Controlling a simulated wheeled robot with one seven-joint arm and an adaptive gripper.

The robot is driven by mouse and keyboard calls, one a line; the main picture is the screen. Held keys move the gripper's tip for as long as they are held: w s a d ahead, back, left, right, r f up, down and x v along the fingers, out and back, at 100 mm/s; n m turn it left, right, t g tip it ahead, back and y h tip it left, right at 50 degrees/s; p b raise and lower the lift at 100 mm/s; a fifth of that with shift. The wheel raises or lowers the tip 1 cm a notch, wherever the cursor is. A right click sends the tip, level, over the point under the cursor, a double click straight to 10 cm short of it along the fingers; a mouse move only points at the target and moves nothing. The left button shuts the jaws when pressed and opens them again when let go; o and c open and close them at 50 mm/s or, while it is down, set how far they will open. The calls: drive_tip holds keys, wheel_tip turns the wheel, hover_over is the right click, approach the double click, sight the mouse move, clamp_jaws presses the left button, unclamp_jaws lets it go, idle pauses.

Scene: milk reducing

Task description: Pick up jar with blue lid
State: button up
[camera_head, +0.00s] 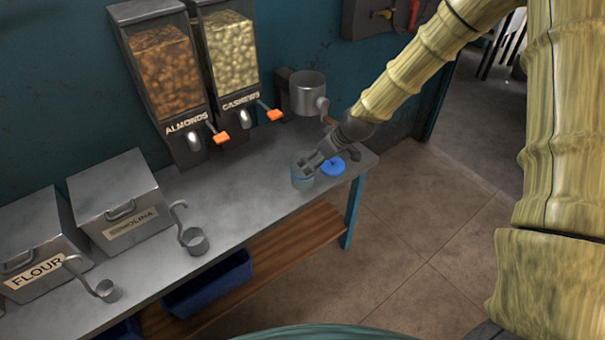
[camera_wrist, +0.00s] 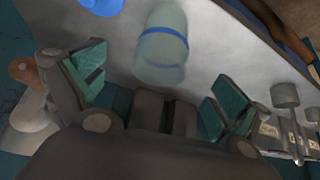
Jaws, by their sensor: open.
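A pale, translucent jar (camera_head: 302,178) stands near the right end of the metal counter, by its front edge. In the wrist view the jar (camera_wrist: 163,45) has a blue band and shows ahead of my fingers, roughly between their lines. A blue lid-like piece (camera_head: 333,166) is just right of the jar; part of it shows at the top left of the wrist view (camera_wrist: 100,4). My gripper (camera_head: 313,160) is open, with teal finger pads apart, and overlaps the jar's upper part in the head view. I cannot tell whether it touches the jar.
The counter (camera_head: 255,180) is clear left of the jar. A metal grinder (camera_head: 307,95) is behind my gripper. Almond (camera_head: 165,75) and cashew (camera_head: 230,50) dispensers hang on the wall. Semolina (camera_head: 117,200) and flour (camera_head: 40,245) bins and two scoops are farther left.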

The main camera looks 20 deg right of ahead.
sight(312, 161)
drive_tip(key=shift+a+p+x, duration=0.15)
drive_tip(key=shift+p+x, duration=0.35)
drive_tip(key=shift+x, duration=1.15)
drive_tip(key=shift+a+p+x, duration=0.15)
drive_tip(key=shift+p+x, duration=0.3)
drive_tip(key=shift+x, duration=2.35)
drive_tip(key=shift+w+r, duration=0.1)
drive_tip(key=shift+w, duration=0.1)
drive_tip(key=c, duration=1.2)
